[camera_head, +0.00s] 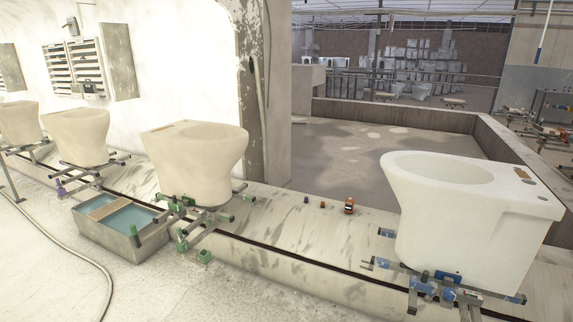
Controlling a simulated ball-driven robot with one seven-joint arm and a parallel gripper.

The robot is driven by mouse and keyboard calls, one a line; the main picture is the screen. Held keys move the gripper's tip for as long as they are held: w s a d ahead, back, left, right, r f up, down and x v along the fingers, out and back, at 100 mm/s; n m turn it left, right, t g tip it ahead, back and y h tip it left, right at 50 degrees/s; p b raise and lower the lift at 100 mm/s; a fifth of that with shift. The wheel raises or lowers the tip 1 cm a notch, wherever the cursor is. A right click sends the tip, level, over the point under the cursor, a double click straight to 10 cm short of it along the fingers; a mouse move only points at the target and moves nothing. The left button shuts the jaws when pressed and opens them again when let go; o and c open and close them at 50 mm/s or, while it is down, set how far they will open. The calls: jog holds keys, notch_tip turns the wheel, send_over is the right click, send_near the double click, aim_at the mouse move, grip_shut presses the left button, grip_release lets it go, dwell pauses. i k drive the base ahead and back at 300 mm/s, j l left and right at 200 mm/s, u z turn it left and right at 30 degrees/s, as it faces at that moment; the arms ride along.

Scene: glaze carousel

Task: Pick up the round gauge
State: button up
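I cannot clearly make out a round gauge. Small items stand on the pale ledge between two toilet bowls: an orange and black object (349,206), a small orange-brown piece (322,204) and a small purple piece (306,199). A small brown flat piece (522,173) lies on the rear top of the white glazed toilet (470,215) at the right. All are too small to tell whether one is a gauge. My gripper is not in view.
Several beige toilets, such as the nearest one (198,160), stand on metal carriers along a slotted track (290,252). A metal tub of bluish liquid (110,240) sits at the left on the floor. A hose (85,262) lies on the floor. The ledge between the bowls is mostly clear.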

aim_at(349, 206)
jog(key=i, duration=2.8)
jog(key=i+j+z, duration=0.1)
jog(key=i, duration=1.3)
jog(key=i+j+z, duration=0.1)
jog(key=i+z, duration=0.25)
